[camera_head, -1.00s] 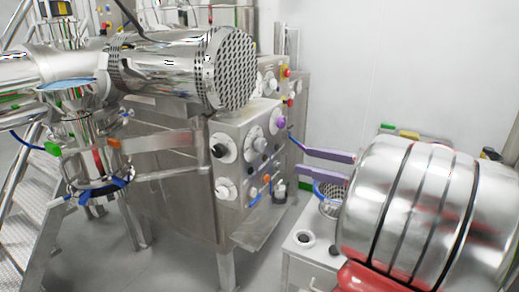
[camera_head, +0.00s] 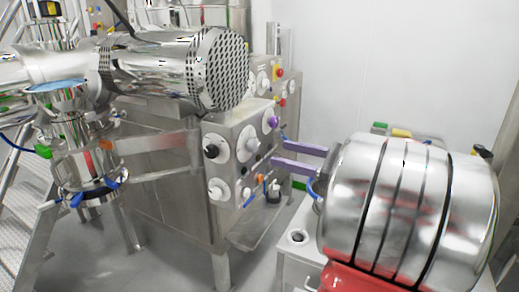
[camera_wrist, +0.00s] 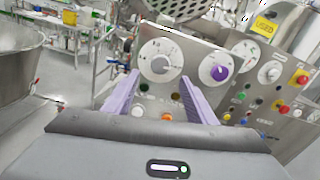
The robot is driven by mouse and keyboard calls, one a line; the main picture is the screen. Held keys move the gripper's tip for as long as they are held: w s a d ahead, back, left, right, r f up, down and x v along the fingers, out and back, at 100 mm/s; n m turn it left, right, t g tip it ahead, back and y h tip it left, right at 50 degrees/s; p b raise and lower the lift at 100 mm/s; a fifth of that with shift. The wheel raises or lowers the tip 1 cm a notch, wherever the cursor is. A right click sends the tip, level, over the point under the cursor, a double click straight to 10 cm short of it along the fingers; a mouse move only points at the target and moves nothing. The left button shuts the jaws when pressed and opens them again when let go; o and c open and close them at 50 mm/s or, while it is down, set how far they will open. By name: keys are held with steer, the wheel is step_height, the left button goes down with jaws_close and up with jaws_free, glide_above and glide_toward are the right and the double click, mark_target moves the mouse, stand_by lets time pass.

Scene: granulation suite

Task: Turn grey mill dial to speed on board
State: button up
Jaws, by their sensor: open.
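The mill's steel control panel (camera_head: 232,135) carries several dials. A large white-plated dial with a grey knob (camera_head: 248,146) sits mid-panel; it also shows in the wrist view as a grey knob on a round scale (camera_wrist: 160,64). Its numbers are too small to read. A purple-knobbed dial (camera_head: 271,120) is to its upper right, also seen in the wrist view (camera_wrist: 217,71). My gripper (camera_head: 279,151) has two purple fingers, apart and empty, just right of the panel. In the wrist view the fingertips (camera_wrist: 160,79) stand on either side below the grey knob. No speed board is readable.
A second panel with a red button (camera_wrist: 303,77) stands to the right. A steel mill drum (camera_head: 218,68) overhangs the panel.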

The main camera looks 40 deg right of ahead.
mark_target(256, 147)
steer(key=x, duration=0.8)
steer(key=shift+w, duration=0.1)
